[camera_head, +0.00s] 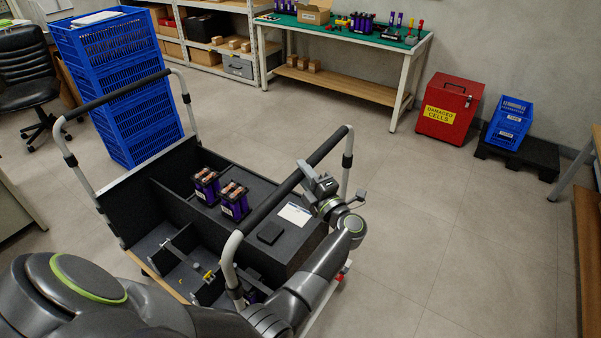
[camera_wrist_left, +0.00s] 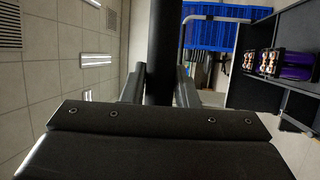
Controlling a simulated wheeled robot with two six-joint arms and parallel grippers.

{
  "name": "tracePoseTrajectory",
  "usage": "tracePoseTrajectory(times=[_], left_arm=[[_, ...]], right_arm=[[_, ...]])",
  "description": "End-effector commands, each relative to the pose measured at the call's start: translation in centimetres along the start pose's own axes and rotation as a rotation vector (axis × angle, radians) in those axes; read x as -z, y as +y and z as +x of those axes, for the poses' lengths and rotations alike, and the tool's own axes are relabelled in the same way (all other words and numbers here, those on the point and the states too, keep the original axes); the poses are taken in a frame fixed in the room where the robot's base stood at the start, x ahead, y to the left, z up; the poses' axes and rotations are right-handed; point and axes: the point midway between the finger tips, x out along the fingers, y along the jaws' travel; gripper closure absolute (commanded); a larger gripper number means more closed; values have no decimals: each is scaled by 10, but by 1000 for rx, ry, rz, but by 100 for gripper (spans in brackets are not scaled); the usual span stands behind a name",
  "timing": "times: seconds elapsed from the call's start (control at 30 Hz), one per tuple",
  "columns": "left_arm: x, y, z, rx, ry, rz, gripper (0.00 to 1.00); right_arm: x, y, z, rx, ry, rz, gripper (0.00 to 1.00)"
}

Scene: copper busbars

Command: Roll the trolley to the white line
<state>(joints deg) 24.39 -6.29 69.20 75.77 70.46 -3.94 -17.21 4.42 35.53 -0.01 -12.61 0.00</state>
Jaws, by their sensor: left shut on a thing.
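The trolley (camera_head: 130,205) is a dark, compartmented cart with two upright tube handles. Its near handle (camera_head: 275,200) has a black grip on light metal posts. My left gripper (camera_head: 308,174) is shut on this grip near its far right end. In the left wrist view the grip (camera_wrist_left: 165,45) runs between the two fingers (camera_wrist_left: 160,88). Purple battery modules (camera_head: 234,200) stand in the trolley. A white label and a small black block lie on its near deck. I see no white line on the visible floor. My right gripper is out of view.
Stacked blue crates (camera_head: 120,85) stand just beyond the trolley, by a black chair (camera_head: 28,75). A green-topped workbench (camera_head: 345,32) is at the back. A red bin (camera_head: 449,108) and blue boxes on a black pallet (camera_head: 530,158) stand right. The floor (camera_head: 440,215) right of the trolley is clear.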

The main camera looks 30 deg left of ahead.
Motion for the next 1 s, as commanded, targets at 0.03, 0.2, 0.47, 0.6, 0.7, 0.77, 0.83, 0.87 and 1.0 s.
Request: tracePoseTrajectory(times=[0.03, 0.2, 0.47, 0.6, 0.7, 0.77, 0.83, 0.87, 1.0], left_arm=[[-2, 7, 2, -13, -1, -5, 100], [-2, 8, 0, -13, 0, -7, 100], [-3, 8, 0, -13, 0, -8, 100], [-3, 8, -1, -12, 0, -9, 65], [-2, 7, -1, -10, 0, -7, 52], [-2, 6, -1, -9, 1, -6, 52], [-2, 5, -1, -8, 1, -5, 52], [-2, 5, -1, -8, 2, -5, 52], [-2, 4, -2, -6, 2, -3, 52]], right_arm=[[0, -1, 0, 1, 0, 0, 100], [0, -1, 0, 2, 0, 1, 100], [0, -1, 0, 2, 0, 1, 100], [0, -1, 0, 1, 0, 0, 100], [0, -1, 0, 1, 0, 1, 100], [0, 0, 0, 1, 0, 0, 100], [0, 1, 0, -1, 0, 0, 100], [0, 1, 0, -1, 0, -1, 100], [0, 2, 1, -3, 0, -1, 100]])
